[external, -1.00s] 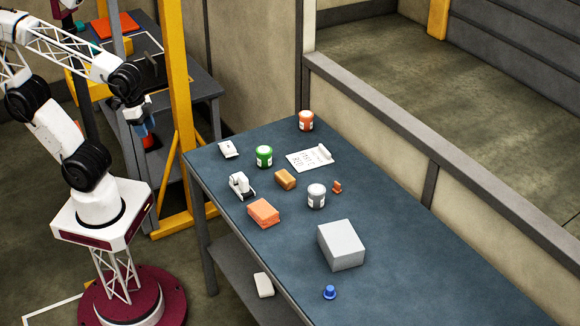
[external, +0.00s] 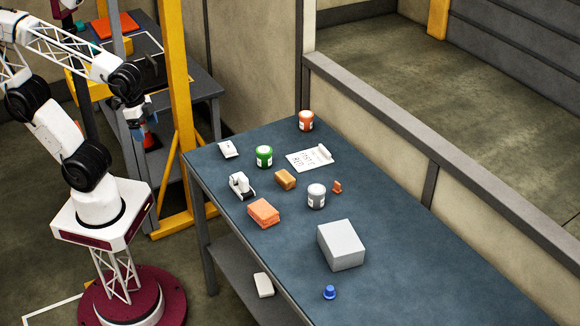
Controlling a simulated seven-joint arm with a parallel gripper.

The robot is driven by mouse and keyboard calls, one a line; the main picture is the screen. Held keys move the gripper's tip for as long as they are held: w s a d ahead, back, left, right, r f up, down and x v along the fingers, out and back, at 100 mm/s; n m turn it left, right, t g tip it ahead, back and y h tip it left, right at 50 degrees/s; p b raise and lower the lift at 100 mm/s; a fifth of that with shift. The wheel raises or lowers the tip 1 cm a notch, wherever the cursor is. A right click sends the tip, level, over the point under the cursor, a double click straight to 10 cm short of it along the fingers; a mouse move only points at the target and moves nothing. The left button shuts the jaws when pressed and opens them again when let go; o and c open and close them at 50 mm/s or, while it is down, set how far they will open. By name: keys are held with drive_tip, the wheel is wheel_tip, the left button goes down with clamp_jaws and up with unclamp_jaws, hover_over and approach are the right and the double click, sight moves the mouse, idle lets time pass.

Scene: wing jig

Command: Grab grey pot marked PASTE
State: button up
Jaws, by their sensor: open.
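A grey pot (external: 316,196) with a white label stands upright on the blue-grey table (external: 420,270), near its middle. The label's writing is too small to read. A green pot (external: 264,156) and an orange pot (external: 306,121), also with pale labels, stand farther back on the table. My gripper (external: 140,136) points down at the left, off the table's left end and well apart from the grey pot. It is open, and I see nothing held in it.
Around the grey pot are a brown block (external: 285,180), a small orange piece (external: 337,187), an orange sponge-like block (external: 263,213) and a large grey box (external: 341,245). A paper sheet (external: 309,159) lies behind. A yellow post (external: 180,100) stands between my gripper and the table.

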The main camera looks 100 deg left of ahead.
drive_tip(key=shift+w, duration=0.15)
drive_tip(key=w+n+g+h, duration=0.2)
drive_tip(key=w+n+h, duration=0.3)
drive_tip(key=w, duration=1)
drive_tip(key=n+t+h, duration=0.3)
drive_tip(key=n+h, duration=0.5)
drive_tip(key=n, duration=0.9)
approach(316, 197)
drive_tip(key=shift+s+a+f, duration=0.1)
drive_tip(key=shift+a+f, duration=0.25)
drive_tip(key=shift+f, duration=0.35)
drive_tip(key=shift+d, duration=0.1)
drive_tip(key=shift+x, duration=1.2)
